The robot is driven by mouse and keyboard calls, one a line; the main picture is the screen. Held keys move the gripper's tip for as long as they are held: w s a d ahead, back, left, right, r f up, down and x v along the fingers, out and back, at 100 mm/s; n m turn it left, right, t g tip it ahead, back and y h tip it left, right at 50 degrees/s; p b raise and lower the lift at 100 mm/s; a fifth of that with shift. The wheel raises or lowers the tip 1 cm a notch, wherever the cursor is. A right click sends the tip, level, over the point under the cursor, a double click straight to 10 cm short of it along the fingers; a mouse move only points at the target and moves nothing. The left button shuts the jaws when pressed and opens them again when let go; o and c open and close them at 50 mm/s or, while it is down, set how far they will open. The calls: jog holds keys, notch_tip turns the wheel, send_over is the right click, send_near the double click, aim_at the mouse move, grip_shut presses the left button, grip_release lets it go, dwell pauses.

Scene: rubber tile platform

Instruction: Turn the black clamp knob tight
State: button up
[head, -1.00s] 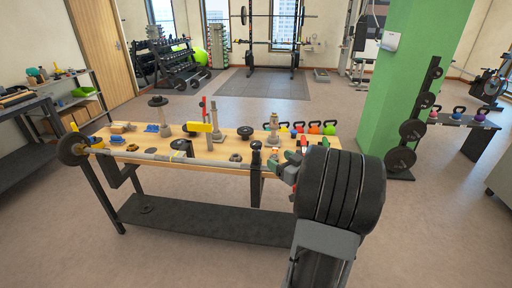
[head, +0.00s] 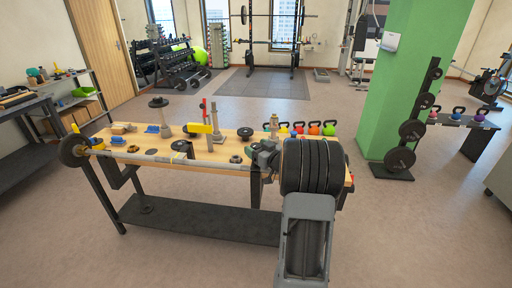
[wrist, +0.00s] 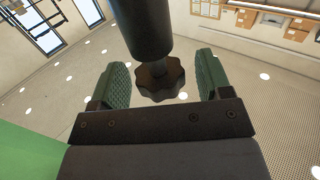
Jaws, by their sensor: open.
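The black clamp knob (wrist: 160,82), a lobed disc on the end of a thick black cylinder (wrist: 143,25), shows in the wrist view. My gripper (wrist: 162,72) is open, with one green ribbed finger pad on each side of the knob. Gaps show between the knob and both pads; I see no contact. In the head view my gripper (head: 266,154) is at the near edge of the wooden workbench (head: 215,158), right of its middle. The knob is hidden there behind my gripper and arm.
A long barbell (head: 150,157) lies along the bench's near edge, with a dark plate at its left end. A yellow-handled tool (head: 200,129), upright posts and loose round parts stand on the bench. Colored kettlebells (head: 298,128) show beyond it.

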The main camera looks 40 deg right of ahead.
jog(key=shift+w, duration=0.3)
jog(key=shift+f, duration=0.1)
jog(key=c, duration=0.9)
